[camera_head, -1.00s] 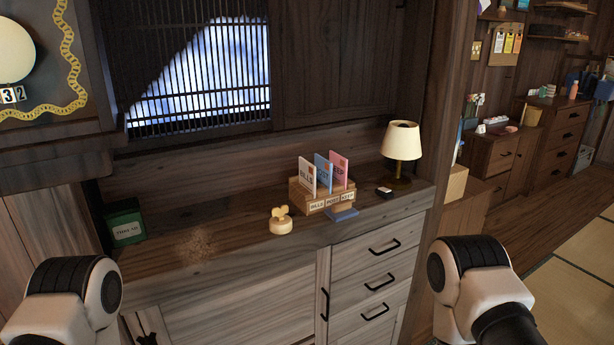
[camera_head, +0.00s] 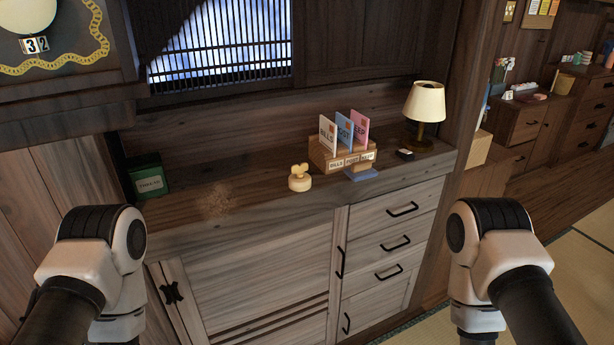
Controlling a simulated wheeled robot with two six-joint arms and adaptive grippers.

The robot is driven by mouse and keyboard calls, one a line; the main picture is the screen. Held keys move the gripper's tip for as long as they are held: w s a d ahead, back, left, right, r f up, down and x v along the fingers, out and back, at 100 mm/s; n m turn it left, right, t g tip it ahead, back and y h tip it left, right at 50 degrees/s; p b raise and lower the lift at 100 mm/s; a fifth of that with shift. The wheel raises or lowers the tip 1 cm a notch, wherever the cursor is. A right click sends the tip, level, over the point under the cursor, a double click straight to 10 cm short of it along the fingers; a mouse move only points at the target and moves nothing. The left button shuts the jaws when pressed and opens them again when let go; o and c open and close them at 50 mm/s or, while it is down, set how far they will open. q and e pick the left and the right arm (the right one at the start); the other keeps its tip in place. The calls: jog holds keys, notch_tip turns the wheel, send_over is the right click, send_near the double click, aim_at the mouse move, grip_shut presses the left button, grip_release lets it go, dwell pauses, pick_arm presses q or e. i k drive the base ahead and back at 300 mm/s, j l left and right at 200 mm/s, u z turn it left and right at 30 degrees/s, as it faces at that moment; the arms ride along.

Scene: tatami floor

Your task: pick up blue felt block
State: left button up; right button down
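A flat blue block (camera_head: 361,174), which looks like the blue felt block, lies on the wooden cabinet top (camera_head: 240,196). It is just in front of the wooden letter holder (camera_head: 326,157), toward its right side. Its felt texture is too small to tell. Only links of my two arms show, at the lower left and lower right. Both grippers are out of view, and no arm part is near the block.
The holder carries white, blue and pink cards. A cream round object (camera_head: 300,180) stands left of the block. A small dark item (camera_head: 404,154) and a lamp (camera_head: 424,108) stand right. A green box (camera_head: 149,179) is far left.

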aim_at(362, 170)
jog(key=l+u, duration=0.2)
jog(key=u, duration=0.25)
jog(key=i+l+u, duration=0.1)
jog(key=l+u, duration=0.15)
jog(key=u, duration=0.25)
jog(key=l+u, duration=0.25)
jog(key=u, duration=0.2)
jog(key=l+u, duration=0.25)
jog(key=u, duration=0.2)
